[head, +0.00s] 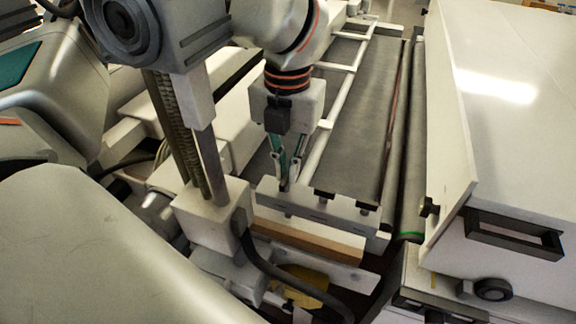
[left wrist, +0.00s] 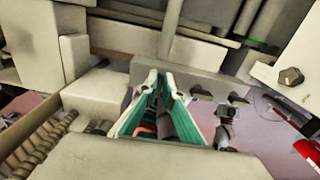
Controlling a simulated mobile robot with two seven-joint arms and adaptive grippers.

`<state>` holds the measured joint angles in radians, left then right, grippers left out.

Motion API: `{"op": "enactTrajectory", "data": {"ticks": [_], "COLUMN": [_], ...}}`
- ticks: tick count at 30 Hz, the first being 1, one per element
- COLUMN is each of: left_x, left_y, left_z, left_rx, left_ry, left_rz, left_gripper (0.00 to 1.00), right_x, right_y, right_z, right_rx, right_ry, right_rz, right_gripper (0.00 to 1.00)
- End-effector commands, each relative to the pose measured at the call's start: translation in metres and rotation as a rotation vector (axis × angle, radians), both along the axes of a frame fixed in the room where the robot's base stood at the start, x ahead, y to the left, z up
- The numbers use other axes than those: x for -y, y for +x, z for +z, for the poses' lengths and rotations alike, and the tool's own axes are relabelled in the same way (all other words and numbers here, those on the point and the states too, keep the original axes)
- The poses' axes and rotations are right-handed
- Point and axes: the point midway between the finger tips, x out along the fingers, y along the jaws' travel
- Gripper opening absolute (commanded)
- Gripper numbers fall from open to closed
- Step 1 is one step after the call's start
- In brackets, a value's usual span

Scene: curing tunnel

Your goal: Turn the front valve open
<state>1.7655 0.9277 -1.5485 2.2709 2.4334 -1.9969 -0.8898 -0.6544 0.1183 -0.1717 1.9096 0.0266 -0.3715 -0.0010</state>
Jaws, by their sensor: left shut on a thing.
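My left gripper (head: 285,184) reaches down from above to a pale metal bar (head: 300,204) at the near end of the dark belt. It also shows in the left wrist view (left wrist: 161,76), with green-sided fingers close together. It is shut on a small dark part at the bar, which looks like the front valve's handle. The fingers hide most of that handle, so its angle cannot be told. Two more dark knobs stand in the same row, one (head: 323,194) close to the right and one (head: 367,208) farther right. My right gripper is in neither view.
A large white housing (head: 520,90) with a black recessed handle (head: 515,234) stands at the right. The belt (head: 360,110) runs away behind the bar. A post (head: 205,150) with a block and black cable stands close to the gripper's left.

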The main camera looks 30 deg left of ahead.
Motion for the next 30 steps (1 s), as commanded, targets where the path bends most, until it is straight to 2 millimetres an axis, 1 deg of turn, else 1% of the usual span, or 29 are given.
{"op": "enactTrajectory", "data": {"ticks": [13, 14, 15, 26, 29, 30], "left_x": [0.000, 0.000, 0.000, 0.000, 0.000, 0.000], "left_y": [0.001, 0.001, 0.001, 0.001, 0.001, 0.001], "left_z": [0.001, 0.001, 0.001, 0.002, 0.008, 0.013], "left_rx": [0.005, 0.005, 0.005, 0.002, 0.004, 0.005], "left_ry": [-0.001, -0.001, -0.001, 0.000, 0.000, 0.000], "left_rz": [0.012, 0.012, 0.012, 0.010, 0.011, 0.010], "left_gripper": [0.00, 0.15, 0.24, 0.24, 0.24, 0.24], "right_x": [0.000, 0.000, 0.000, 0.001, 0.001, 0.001], "right_y": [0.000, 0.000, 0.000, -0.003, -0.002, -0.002], "right_z": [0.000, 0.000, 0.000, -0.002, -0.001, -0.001], "right_rx": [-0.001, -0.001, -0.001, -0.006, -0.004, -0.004], "right_ry": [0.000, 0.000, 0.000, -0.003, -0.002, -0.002], "right_rz": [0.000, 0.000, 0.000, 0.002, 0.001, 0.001], "right_gripper": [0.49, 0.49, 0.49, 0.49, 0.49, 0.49]}}
